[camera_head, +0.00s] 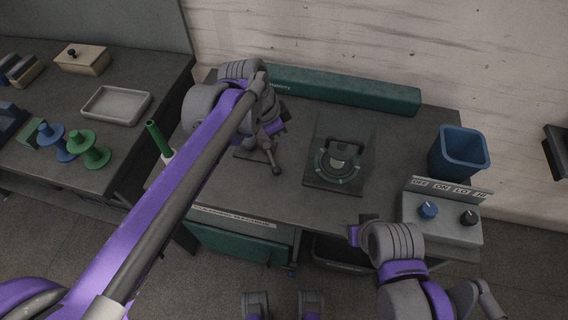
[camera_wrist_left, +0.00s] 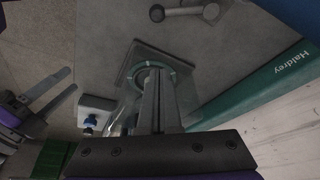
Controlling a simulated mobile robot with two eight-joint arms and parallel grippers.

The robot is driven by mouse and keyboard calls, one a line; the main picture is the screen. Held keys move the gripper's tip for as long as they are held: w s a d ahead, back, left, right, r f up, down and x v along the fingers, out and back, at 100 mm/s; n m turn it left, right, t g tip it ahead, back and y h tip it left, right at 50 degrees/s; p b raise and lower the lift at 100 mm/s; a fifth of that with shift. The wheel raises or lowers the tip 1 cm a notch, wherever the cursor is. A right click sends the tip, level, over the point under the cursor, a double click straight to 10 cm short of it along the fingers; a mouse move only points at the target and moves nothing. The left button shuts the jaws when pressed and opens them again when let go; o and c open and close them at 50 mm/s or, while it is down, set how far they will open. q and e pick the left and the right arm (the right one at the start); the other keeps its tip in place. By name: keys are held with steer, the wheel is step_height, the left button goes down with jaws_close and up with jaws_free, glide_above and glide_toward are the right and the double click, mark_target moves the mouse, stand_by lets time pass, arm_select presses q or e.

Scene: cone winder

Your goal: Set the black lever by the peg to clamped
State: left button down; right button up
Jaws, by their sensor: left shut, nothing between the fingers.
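The dark lever (camera_head: 268,152) with a round knob end lies on the table left of centre in the head view. In the left wrist view the lever (camera_wrist_left: 185,12) is a short bar with rounded ends at the top edge. A green upright peg (camera_head: 159,139) with a pale base stands left of it, partly behind my left arm. My left gripper (camera_head: 272,128) is shut and empty, just above and behind the lever; its fingers (camera_wrist_left: 160,100) show together in the wrist view. My right gripper (camera_head: 361,231) is at the table's front edge; its fingers (camera_wrist_left: 55,88) look apart in the wrist view.
A dark plate (camera_head: 317,178) with a ring and handle lies right of the lever. A blue bin (camera_head: 459,153) and a control box (camera_head: 441,228) with two knobs stand at the right. A green beam (camera_head: 345,91) runs along the back. A side table at left holds spools and a tray (camera_head: 116,104).

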mark_target(272, 159)
arm_select(q)
steer(key=shift+d+f, duration=0.1)
stand_by(0.3)
steer(key=b+x, duration=0.1)
steer(key=x, duration=0.8)
steer(key=shift+s+a+f, duration=0.2)
steer(key=shift+a+f, duration=0.15)
steer(key=shift+a, duration=0.25)
steer(key=shift+s+a+f, duration=0.2)
steer(key=shift+a+f, duration=0.15)
steer(key=shift+a, duration=0.25)
steer(key=shift+s+a+f, duration=0.1)
steer(key=shift+s+a, duration=0.15)
steer(key=shift+a, duration=0.3)
arm_select(e)
steer(key=shift+f, duration=0.45)
